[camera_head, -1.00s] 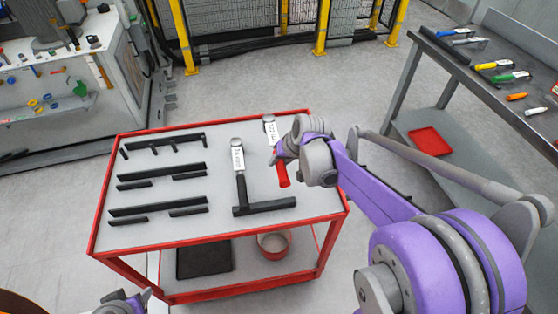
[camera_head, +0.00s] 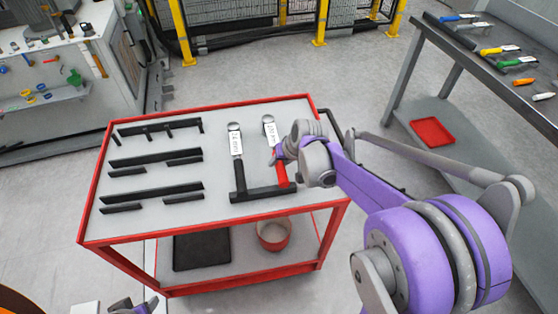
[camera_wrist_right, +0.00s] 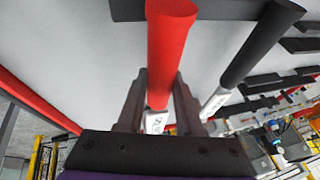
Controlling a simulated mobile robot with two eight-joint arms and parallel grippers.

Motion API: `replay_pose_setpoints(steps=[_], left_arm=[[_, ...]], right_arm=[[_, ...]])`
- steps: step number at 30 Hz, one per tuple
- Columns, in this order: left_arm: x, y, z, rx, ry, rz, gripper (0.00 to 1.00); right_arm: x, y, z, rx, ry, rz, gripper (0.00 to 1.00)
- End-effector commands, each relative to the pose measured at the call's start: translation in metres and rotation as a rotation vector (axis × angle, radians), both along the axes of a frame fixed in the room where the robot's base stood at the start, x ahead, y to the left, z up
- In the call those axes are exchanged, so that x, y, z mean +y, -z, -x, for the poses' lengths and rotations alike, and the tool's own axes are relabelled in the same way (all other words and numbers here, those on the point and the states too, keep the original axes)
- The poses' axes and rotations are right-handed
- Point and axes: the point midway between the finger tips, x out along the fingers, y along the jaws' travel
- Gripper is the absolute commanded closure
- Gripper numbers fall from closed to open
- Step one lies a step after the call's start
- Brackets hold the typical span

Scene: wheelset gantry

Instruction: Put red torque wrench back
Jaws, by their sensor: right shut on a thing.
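The red torque wrench has a red handle (camera_head: 282,175) and a silver head with a white label. It lies over the right part of the cart top, handle toward the near side. My right gripper (camera_head: 279,154) is shut on it from the right. In the right wrist view the red handle (camera_wrist_right: 170,45) rises between the fingers (camera_wrist_right: 160,82). The handle's near end overlaps a black holder bar (camera_head: 262,194) in the head view; I cannot tell whether they touch. A black-handled wrench (camera_head: 238,165) lies just left. My left gripper (camera_head: 140,306) is partly cut off at the bottom edge.
The red-framed cart (camera_head: 200,227) carries several black holder bars on its left half. Its lower shelf has a black tray (camera_head: 202,249) and a red-rimmed bowl (camera_head: 274,236). A workbench with coloured tools stands at right, with a red tray (camera_head: 432,132) below.

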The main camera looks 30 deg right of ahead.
Motion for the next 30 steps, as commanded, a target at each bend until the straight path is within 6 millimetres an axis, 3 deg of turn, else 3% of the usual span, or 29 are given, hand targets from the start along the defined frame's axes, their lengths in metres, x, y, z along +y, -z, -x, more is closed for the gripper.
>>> replay_pose_setpoints(steps=[28, 29, 30], left_arm=[[0.0, 0.01, 0.003, 0.005, 0.0, 0.0, 0.5], [0.0, 0.009, 0.003, 0.005, 0.0, 0.0, 0.5], [0.0, 0.009, 0.003, 0.005, 0.0, 0.0, 0.5]], right_arm=[[0.0, 0.011, 0.0, -0.001, 0.0, 0.0, 1.0], [0.0, 0.011, 0.0, -0.001, 0.0, 0.0, 0.62], [0.0, 0.011, 0.0, -0.001, 0.0, 0.0, 0.54]])
